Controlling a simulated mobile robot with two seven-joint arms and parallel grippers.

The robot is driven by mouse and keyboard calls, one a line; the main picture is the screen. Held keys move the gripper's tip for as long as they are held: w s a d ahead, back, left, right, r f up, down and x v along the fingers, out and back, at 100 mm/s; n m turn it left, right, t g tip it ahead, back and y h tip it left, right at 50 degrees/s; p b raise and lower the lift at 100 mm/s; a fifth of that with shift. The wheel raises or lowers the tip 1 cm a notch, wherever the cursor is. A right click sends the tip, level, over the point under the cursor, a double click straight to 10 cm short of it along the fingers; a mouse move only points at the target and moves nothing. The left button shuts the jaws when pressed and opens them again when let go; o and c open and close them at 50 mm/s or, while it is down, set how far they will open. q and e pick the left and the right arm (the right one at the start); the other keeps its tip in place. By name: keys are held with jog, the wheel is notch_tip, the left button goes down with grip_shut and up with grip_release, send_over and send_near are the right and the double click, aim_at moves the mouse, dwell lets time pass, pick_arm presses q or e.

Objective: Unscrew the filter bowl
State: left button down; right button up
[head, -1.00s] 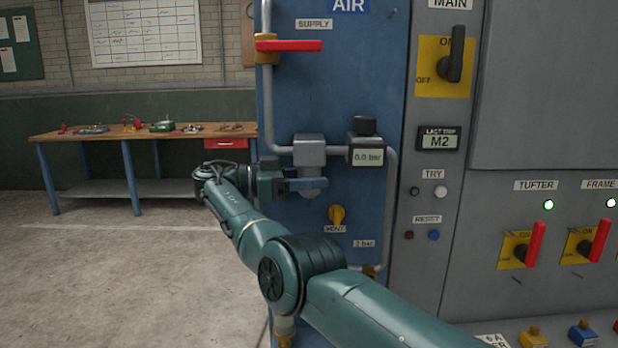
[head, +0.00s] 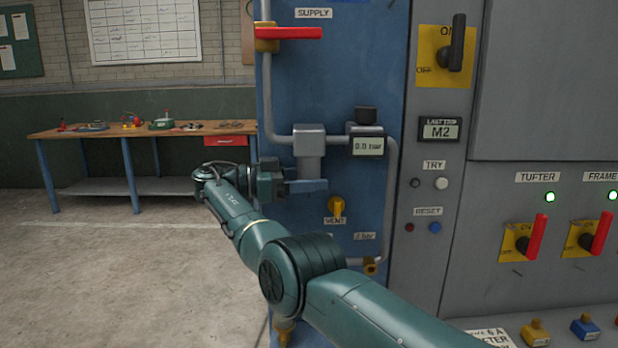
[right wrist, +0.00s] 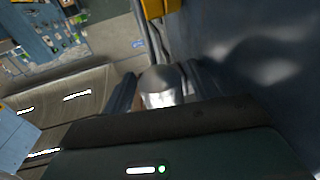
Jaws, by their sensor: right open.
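The grey filter (head: 309,137) hangs in the pipe on the blue panel, with its round bowl (head: 311,170) below the square head. My right gripper (head: 308,186) reaches in from the left at the bowl's lower end. Its finger hides the bottom of the bowl. In the right wrist view the bowl (right wrist: 162,88) shows as a shiny rounded end between the two dark fingers, which are open (right wrist: 163,78). I cannot tell whether either finger touches it. My left gripper is out of view.
The gauge (head: 367,146) right of the filter reads 0.0 bar. A red supply handle (head: 290,33) lies horizontal above. A grey cabinet (head: 560,90) with switches stands right. A workbench (head: 100,133) stands back left.

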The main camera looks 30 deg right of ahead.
jog(key=shift+w+d+f+t+b, duration=0.1)
jog(key=shift+f+t+b, duration=0.25)
jog(key=shift+f, duration=0.2)
jog(key=shift+n+t+h+b, duration=0.6)
jog(key=shift+n+t+b, duration=0.35)
jog(key=shift+n+t, duration=0.55)
jog(key=shift+f+t+b, duration=0.1)
jog(key=shift+t+b, duration=0.3)
jog(key=shift+t, duration=0.35)
jog(key=shift+r+n+t+b, duration=0.2)
jog(key=shift+n+t+b, duration=0.4)
jog(key=shift+n+t, duration=0.65)
jog(key=shift+f+n+t+b, duration=0.15)
jog(key=shift+n+t+b, duration=0.4)
jog(key=shift+t, duration=0.6)
jog(key=n+t+y+b, duration=0.1)
jog(key=n+t, duration=0.1)
jog(key=t, duration=0.1)
jog(key=shift+r+n+t+y, duration=0.2)
jog(key=shift+n+t+y, duration=0.4)
jog(key=shift+t, duration=0.5)
jog(key=shift+r+n+t+y+p, duration=0.1)
jog(key=shift+n+t+y+p, duration=0.45)
jog(key=shift+n+t, duration=0.55)
jog(key=shift+s+r+n+t+y+p, duration=0.1)
jog(key=shift+s+n+t+y+p, duration=0.1)
jog(key=shift+n+t+y+p, duration=0.4)
jog(key=shift+w+n+t+y+p, duration=0.1)
jog(key=shift+n+t+y+p, duration=0.7)
jog(key=shift+n+t+y, duration=0.5)
